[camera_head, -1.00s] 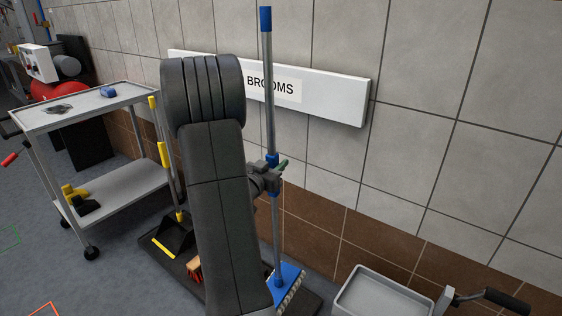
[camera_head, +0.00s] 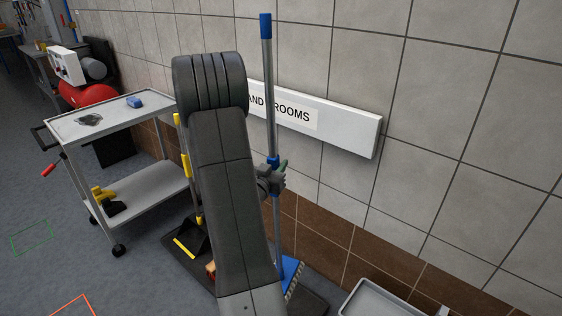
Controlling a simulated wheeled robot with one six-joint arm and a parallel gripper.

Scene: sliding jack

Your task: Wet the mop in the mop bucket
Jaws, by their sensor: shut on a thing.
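The mop has a grey pole with a blue top (camera_head: 265,26) and stands nearly upright before the wall. Its blue head (camera_head: 289,274) is low down, at the dark mat, partly hidden by my arm. I cannot tell whether the head touches the mat. My gripper (camera_head: 279,178) is shut on the mop handle at about mid-height, beside a blue collar. My own arm hides part of the gripper. A light grey tub (camera_head: 376,300), which looks like the mop bucket, is at the bottom edge, right of the mop head, and cut off by the frame.
A grey two-shelf cart (camera_head: 108,121) stands at the left. A dark mat (camera_head: 311,302) by the wall holds a dustpan (camera_head: 190,236) and yellow-handled tools. A white sign board (camera_head: 352,131) hangs behind the mop. Open floor lies at lower left.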

